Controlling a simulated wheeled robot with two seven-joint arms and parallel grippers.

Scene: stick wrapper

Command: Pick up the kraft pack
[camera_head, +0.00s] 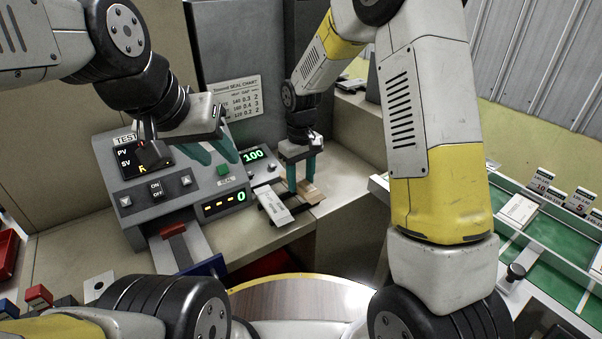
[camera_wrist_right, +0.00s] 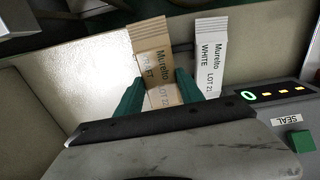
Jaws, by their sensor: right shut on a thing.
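In the head view, the kraft pack (camera_head: 311,193) shows as a small brown patch at my right gripper's fingertips. My right gripper (camera_head: 301,184) points down with its teal fingers shut on the kraft pack; in the wrist view the gripper (camera_wrist_right: 160,90) has one finger on each side of it. The pack's lower end is hidden behind the gripper body. My left gripper (camera_head: 211,151) is in front of the sealing machine's panel, its teal fingers apart with nothing visible between them.
A white pack (camera_head: 274,207), labelled "WHITE" in the wrist view (camera_wrist_right: 210,55), lies beside the kraft pack. The sealing machine (camera_head: 217,184) with lit displays stands left of the packs. A green-floored tray (camera_head: 530,232) is at the right. A wooden round surface (camera_head: 300,300) is in front.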

